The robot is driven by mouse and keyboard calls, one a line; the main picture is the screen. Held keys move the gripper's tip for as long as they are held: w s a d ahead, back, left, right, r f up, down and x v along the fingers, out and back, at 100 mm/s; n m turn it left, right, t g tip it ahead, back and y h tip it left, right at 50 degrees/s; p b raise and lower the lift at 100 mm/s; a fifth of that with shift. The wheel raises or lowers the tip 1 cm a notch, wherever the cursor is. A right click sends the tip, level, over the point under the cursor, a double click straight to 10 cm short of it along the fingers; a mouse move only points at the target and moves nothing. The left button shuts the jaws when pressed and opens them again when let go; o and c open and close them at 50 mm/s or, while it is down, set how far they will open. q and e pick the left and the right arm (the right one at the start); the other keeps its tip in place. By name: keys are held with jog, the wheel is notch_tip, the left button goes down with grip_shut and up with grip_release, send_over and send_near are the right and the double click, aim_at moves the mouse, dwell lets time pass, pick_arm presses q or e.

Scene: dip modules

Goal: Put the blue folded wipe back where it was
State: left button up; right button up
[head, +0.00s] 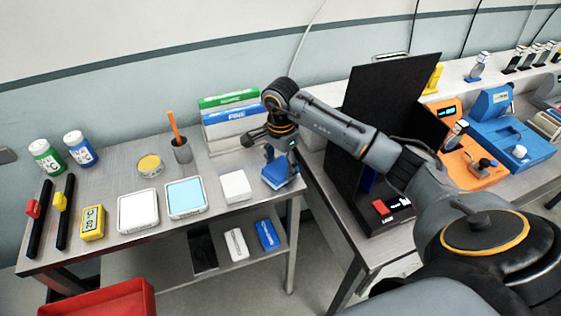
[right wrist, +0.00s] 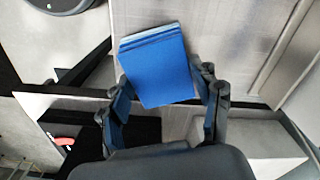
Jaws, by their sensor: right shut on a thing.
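The blue folded wipe (head: 277,174) is at the right end of the left metal table in the head view. It fills the space between the fingers in the right wrist view (right wrist: 160,70), where its layered folded edge shows. My right gripper (head: 281,160) points down over that table end and is shut on the wipe; its fingers (right wrist: 165,92) lie along both sides. I cannot tell whether the wipe touches the tabletop. My left gripper is in neither view.
A white folded pad (head: 236,186) lies just left of the wipe. Green and blue boxes (head: 231,117) stand behind. A light-blue tray (head: 185,197) and a white tray (head: 138,211) lie further left. A black panel (head: 385,100) stands on the right table, across a gap.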

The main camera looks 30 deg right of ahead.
jog(key=shift+f, duration=0.2)
jog(key=shift+f, duration=0.25)
jog(key=o, duration=1.1)
jog(key=shift+r, duration=0.1)
jog(key=shift+r, duration=0.15)
